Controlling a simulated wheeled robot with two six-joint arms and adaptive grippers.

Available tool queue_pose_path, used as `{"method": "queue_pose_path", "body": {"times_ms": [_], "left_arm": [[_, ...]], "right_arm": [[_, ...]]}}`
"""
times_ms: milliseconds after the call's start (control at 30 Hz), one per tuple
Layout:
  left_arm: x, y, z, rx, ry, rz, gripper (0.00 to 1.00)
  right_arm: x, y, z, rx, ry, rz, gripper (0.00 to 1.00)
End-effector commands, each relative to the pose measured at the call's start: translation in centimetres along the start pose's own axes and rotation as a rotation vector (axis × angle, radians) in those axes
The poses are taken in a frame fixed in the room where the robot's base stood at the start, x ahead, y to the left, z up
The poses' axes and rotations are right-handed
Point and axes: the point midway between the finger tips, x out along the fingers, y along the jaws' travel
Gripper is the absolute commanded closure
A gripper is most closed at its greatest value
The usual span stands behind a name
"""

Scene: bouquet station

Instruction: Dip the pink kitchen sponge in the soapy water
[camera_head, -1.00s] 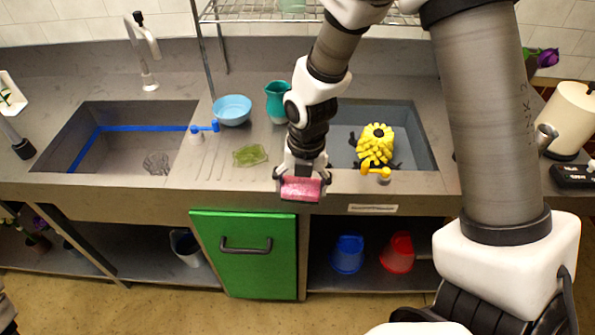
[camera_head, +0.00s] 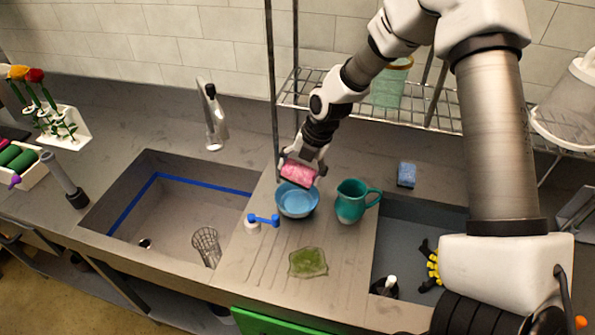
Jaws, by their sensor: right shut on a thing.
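My right gripper (camera_head: 301,168) is shut on the pink sponge (camera_head: 299,175). The sponge is tilted and appears over the back rim of the light blue bowl (camera_head: 297,203) on the counter. I cannot tell whether the sponge touches the bowl or what is in it. The bowl's inside looks blue, and its back rim is partly hidden by the sponge. My left gripper is not in view.
A teal pitcher (camera_head: 351,202) stands close to the right of the bowl. A blue sponge (camera_head: 406,174) lies behind the right sink. A wire rack (camera_head: 430,117) stands behind; the left sink (camera_head: 160,215) holds a wire basket.

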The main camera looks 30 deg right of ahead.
Motion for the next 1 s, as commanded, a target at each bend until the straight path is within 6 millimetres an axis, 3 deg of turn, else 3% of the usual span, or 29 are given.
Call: {"method": "queue_pose_path", "body": {"times_ms": [467, 733, 1000], "left_arm": [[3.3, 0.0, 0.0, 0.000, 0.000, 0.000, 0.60], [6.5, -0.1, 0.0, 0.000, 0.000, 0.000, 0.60], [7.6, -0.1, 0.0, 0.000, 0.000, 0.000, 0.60]], "right_arm": [[4.5, -1.2, 0.2, -0.002, -0.006, 0.003, 0.46], [7.6, -2.1, 0.3, -0.003, -0.006, 0.004, 0.46], [8.7, -2.5, 0.3, -0.003, -0.005, 0.004, 0.46]]}}
